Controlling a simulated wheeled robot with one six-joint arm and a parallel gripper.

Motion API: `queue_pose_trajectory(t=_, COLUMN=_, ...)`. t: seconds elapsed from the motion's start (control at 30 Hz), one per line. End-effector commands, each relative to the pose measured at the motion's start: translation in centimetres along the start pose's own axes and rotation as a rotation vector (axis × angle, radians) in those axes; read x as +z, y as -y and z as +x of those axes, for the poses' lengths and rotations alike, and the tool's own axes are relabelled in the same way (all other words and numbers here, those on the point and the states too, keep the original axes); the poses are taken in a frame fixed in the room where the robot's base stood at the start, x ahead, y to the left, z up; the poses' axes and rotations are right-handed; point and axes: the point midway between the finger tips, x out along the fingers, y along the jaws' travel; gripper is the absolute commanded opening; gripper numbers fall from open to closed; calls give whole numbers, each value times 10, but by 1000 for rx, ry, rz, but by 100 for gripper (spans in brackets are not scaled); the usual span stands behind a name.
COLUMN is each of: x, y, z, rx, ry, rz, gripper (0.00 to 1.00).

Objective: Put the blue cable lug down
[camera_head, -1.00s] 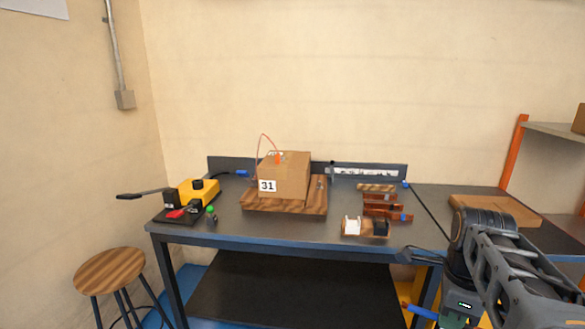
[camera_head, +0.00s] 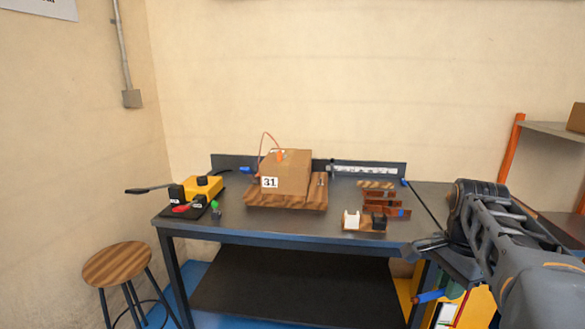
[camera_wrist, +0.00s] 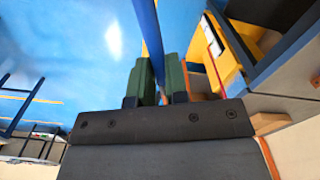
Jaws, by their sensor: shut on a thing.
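In the wrist view, my gripper (camera_wrist: 160,76) is shut on the blue cable lug (camera_wrist: 149,30), a long narrow blue shaft between the green finger pads. It runs up out of the top edge, so its far end is hidden. In the head view, my arm is at the right, beyond the bench's front right corner, and the finger pads cannot be made out. A blue piece with a red tip (camera_head: 430,296) shows below my wrist, in front of the yellow cabinet; I cannot tell if it is the held lug.
The dark workbench (camera_head: 300,229) holds a yellow lever tool (camera_head: 203,188), a cardboard box labelled 31 (camera_head: 288,172) on a wooden board, a holder with white and black blocks (camera_head: 364,222), and brown pieces (camera_head: 386,201). A stool (camera_head: 117,263) stands left. The bench's front middle is clear.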

Motion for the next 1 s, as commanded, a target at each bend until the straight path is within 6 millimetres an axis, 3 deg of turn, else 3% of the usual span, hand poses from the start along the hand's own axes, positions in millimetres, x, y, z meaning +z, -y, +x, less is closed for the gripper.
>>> queue_pose_trajectory(t=0.17, x=-13, y=64, z=3, rx=4, ry=4, rz=-465, gripper=0)
queue_pose_trajectory(t=0.27, x=-13, y=113, z=17, rx=4, ry=5, rz=-754, gripper=0)
queue_pose_trajectory(t=0.4, x=2, y=177, z=52, rx=4, ry=5, rz=-1075, gripper=0)
queue_pose_trajectory(t=0.5, x=19, y=210, z=80, rx=3, ry=5, rz=-1204, gripper=0)
queue_pose_trajectory(t=0.63, x=42, y=237, z=115, rx=3, ry=4, rz=-1271, gripper=0)
queue_pose_trajectory(t=0.83, x=72, y=251, z=160, rx=3, ry=4, rz=-1332, gripper=0)
queue_pose_trajectory(t=0.9, x=85, y=254, z=167, rx=0, ry=1, rz=-1356, gripper=0)
queue_pose_trajectory(t=1.0, x=82, y=248, z=160, rx=1, ry=2, rz=-1348, gripper=0)
